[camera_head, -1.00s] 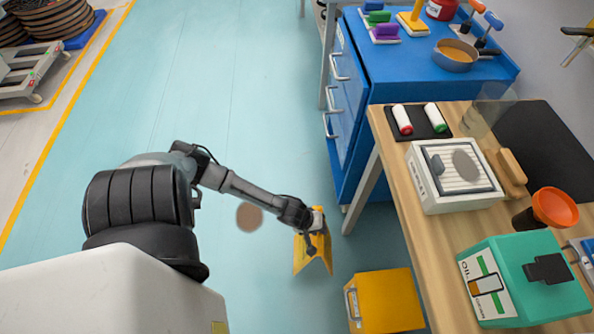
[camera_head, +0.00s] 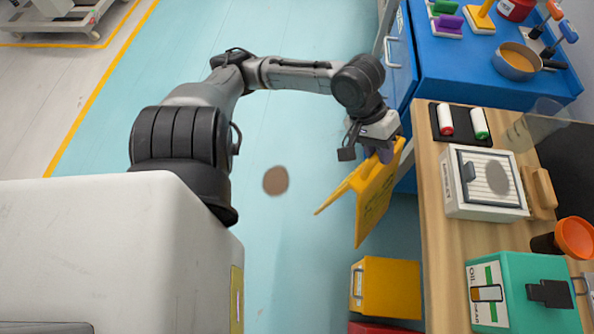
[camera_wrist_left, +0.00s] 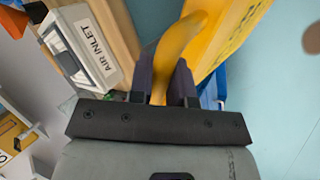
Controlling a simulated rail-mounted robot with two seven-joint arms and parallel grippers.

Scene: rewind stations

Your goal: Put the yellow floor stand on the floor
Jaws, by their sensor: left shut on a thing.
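The yellow floor stand (camera_head: 376,205) is a folding A-shaped sign with its legs spread, hanging tilted in the air above the floor. My left gripper (camera_head: 385,150) is shut on its top end. In the left wrist view the gripper (camera_wrist_left: 165,85) has its two dark fingers closed around a curved yellow top part of the stand (camera_wrist_left: 225,35). The blue floor (camera_head: 290,235) is below and to the left of the stand. A round brown spot (camera_head: 276,180) lies on it. My right gripper is not in view.
The wooden bench (camera_head: 437,185) and blue drawer cabinet (camera_head: 452,75) stand close on the right. A yellow box (camera_head: 390,288) is below the stand's right side. Open floor lies left.

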